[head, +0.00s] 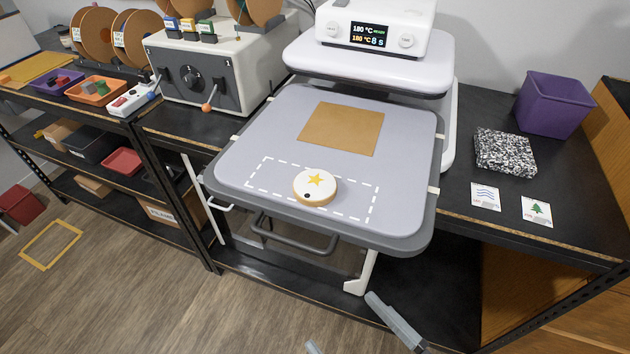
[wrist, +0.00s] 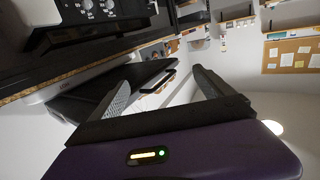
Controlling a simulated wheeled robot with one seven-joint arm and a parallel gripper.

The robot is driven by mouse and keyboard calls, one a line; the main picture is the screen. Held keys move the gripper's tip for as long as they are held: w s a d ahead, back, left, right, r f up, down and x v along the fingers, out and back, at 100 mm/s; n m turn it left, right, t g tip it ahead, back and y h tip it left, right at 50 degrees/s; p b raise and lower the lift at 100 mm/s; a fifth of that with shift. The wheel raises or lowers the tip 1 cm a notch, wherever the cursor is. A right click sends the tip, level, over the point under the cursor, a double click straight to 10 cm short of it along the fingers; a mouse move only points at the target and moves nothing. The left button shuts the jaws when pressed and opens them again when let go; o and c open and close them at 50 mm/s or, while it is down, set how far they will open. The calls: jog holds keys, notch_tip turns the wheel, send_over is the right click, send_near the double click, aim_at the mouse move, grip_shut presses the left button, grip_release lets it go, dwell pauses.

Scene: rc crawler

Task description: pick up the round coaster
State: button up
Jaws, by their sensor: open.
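The round coaster (head: 307,197) is white on top with a yellow star, a small black dot and a tan wooden edge. In the head view it lies flat on the grey plate (head: 235,165) of a heat press, inside a white dashed rectangle. My gripper (head: 341,322) is at the bottom of the head view, in front of and apart from the plate. In the wrist view its two grey fingers (wrist: 160,80) are spread with nothing between them. I cannot make out the coaster in the wrist view.
A tan square sheet (head: 341,129) lies behind the coaster, below the raised upper press plate (head: 370,65). A white front leg (head: 362,273) stands under the plate. At right are a speckled block (head: 504,152), two printed cards (head: 486,196) and a purple bin (head: 552,104).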

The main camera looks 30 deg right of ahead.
jog(key=w+a+r+n+g+p, duration=0.1)
jog(key=w+a+r+p, duration=0.1)
jog(key=w+a, duration=0.65)
jog(key=w+a+r+n+p, duration=0.15)
jog(key=w+a, duration=0.35)
jog(key=w, duration=0.6)
jog(key=w+d+r+m+g+h, duration=0.1)
jog(key=w+d+r+m+h, duration=0.3)
jog(key=r+h, duration=0.4)
jog(key=m+g+h, duration=0.6)
jog(key=m+h, duration=0.1)
jog(key=m, duration=0.3)
send_near(313, 188)
jog(key=shift+w+d+p, duration=0.35)
jog(key=shift+w+d, duration=0.1)
jog(key=shift+w, duration=0.25)
jog(key=shift+d+f, duration=0.1)
jog(key=shift+d, duration=0.15)
jog(key=p+x, duration=0.1)
jog(key=x, duration=0.6)
jog(key=shift+d+p, duration=0.2)
jog(key=shift+p, duration=0.2)
